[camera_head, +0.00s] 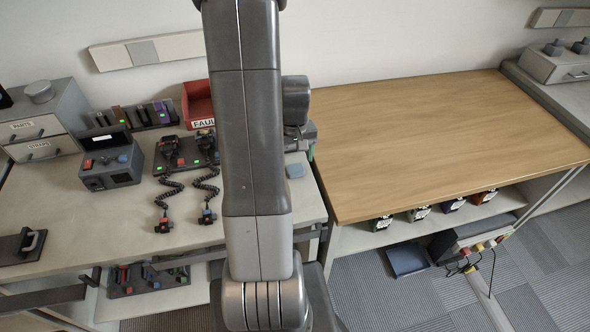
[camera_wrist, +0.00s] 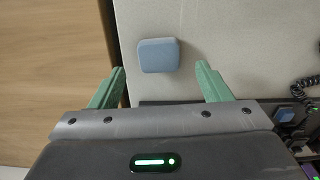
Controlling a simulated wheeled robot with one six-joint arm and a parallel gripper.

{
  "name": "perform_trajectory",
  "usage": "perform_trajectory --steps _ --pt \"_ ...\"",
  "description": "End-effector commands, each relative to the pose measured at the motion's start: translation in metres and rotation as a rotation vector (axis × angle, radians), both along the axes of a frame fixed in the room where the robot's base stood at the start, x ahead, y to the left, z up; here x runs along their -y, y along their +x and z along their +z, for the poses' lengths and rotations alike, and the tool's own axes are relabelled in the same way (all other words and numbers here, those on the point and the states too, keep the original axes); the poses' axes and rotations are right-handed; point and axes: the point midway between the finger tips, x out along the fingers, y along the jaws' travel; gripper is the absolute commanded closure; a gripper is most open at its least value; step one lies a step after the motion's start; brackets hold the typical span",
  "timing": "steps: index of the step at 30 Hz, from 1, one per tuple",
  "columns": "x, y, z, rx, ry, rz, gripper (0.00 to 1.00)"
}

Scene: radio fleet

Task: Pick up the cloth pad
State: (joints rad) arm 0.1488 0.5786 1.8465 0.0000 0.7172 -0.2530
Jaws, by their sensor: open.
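The cloth pad is a small blue rounded square. It lies flat on the pale worktop near its right edge in the head view (camera_head: 295,171). In the wrist view the pad (camera_wrist: 159,55) sits ahead of the fingertips and roughly centred between them. My gripper (camera_wrist: 161,78) is open, with its two green fingers apart and nothing between them. In the head view my gripper is mostly hidden behind my arm, just beyond the pad. I cannot tell its exact height above the worktop.
Two radios (camera_head: 170,150) with coiled cords stand on a dark charger left of my arm. A red bin (camera_head: 198,103) is behind them. A grey box (camera_head: 110,160) is further left. The wooden tabletop (camera_head: 440,140) on the right is bare.

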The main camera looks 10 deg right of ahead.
Motion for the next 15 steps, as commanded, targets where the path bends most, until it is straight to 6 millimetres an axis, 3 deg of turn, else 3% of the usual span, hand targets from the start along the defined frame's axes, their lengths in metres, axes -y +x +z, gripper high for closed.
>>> perform_trajectory --steps 6,15 --pt "0.0 0.0 -0.023 -0.001 0.0 0.0 0.29" --pt "0.0 0.0 -0.027 0.001 0.0 0.0 0.29"
